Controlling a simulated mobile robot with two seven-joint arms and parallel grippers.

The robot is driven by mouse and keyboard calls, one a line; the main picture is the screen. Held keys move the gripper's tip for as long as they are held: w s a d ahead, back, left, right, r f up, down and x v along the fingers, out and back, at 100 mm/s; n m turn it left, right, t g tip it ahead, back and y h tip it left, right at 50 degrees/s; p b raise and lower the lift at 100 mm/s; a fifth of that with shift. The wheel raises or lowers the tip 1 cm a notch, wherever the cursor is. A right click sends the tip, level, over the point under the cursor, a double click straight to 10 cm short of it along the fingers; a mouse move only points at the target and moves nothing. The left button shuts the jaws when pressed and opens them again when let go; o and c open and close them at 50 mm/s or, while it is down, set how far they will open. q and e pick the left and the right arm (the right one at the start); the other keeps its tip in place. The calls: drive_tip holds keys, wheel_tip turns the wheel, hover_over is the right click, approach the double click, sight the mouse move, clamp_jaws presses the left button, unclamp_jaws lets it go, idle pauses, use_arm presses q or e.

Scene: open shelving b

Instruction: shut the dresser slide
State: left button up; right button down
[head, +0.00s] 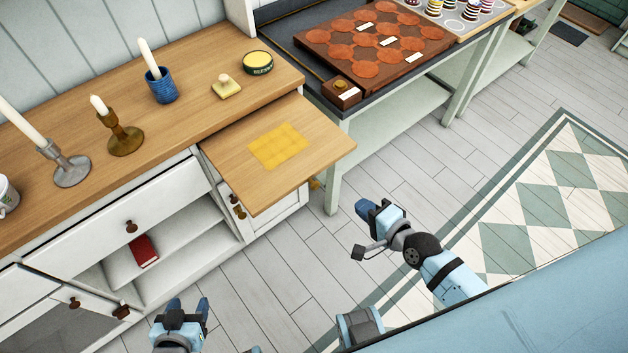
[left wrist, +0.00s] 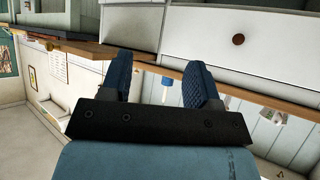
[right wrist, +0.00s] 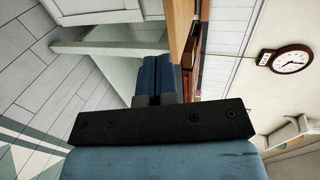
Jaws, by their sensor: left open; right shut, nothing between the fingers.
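The dresser (head: 215,107) has a wooden top and white front, and fills the left of the head view. Its slide (head: 321,143), a flat wooden board, sticks out from under the top toward the floor side. A yellow cloth-like square (head: 277,147) lies on the slide. My right gripper (head: 364,208) is shut and empty, right of the slide's outer corner and apart from it; its shut fingers also show in the right wrist view (right wrist: 159,77). My left gripper (head: 188,305) is open and empty, low in front of the dresser; its spread fingers show in the left wrist view (left wrist: 160,84).
A grey-topped table (head: 375,97) with a red-brown board (head: 375,43) stands close right of the slide. Open floor (head: 285,275) lies in front.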

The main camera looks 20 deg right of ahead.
approach(321, 172)
drive_tip(key=p+x, duration=0.1)
drive_tip(key=x, duration=0.5)
drive_tip(key=shift+w+a, duration=0.15)
drive_tip(key=shift+w, duration=0.15)
use_arm(q)
drive_tip(key=shift+w+d+r, duration=0.2)
drive_tip(key=shift+w+r, duration=0.15)
drive_tip(key=shift+r, duration=0.3)
use_arm(e)
drive_tip(key=shift+w+a+f, duration=0.1)
drive_tip(key=shift+w, duration=0.1)
use_arm(q)
drive_tip(key=shift+r, duration=0.1)
